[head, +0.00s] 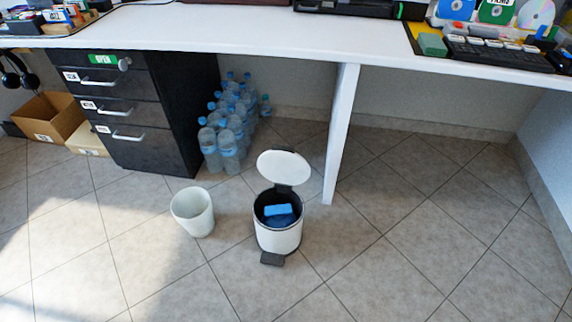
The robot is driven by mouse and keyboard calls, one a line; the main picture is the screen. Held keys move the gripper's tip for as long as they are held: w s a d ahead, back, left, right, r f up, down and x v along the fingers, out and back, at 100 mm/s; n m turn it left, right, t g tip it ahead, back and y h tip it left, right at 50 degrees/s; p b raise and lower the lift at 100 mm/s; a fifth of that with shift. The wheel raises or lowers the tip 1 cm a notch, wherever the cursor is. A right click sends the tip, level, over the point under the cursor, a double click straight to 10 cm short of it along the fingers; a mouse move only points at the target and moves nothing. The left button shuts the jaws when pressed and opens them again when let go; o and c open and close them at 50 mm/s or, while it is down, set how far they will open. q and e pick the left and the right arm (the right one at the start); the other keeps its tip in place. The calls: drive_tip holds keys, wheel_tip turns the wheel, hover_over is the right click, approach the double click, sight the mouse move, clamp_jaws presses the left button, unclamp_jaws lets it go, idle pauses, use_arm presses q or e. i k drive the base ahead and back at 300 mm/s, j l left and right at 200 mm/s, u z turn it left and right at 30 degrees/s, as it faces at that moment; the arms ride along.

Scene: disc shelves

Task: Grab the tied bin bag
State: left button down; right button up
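A white pedal bin (279,236) stands on the tiled floor in the head view, just right of centre. Its round lid (284,166) is tilted up and open. Inside lies a light blue, block-like thing (278,210) on top of darker blue material (280,221). I cannot tell whether either is a bin bag, and no tied knot shows. The lower inside of the bin is hidden by its front wall. Neither of my grippers is in view.
A pale open wastebasket (193,212) stands left of the bin. Several water bottles (228,140) stand behind, beside the black drawer unit (140,121). Floor in front and right is clear.

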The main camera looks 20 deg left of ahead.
sight(278, 216)
drive_tip(key=i+j, duration=0.1)
drive_tip(key=j, duration=0.35)
drive_tip(key=i+j+z, duration=0.1)
drive_tip(key=j, duration=0.4)
drive_tip(key=i+j, duration=0.1)
drive_tip(key=j, duration=0.4)
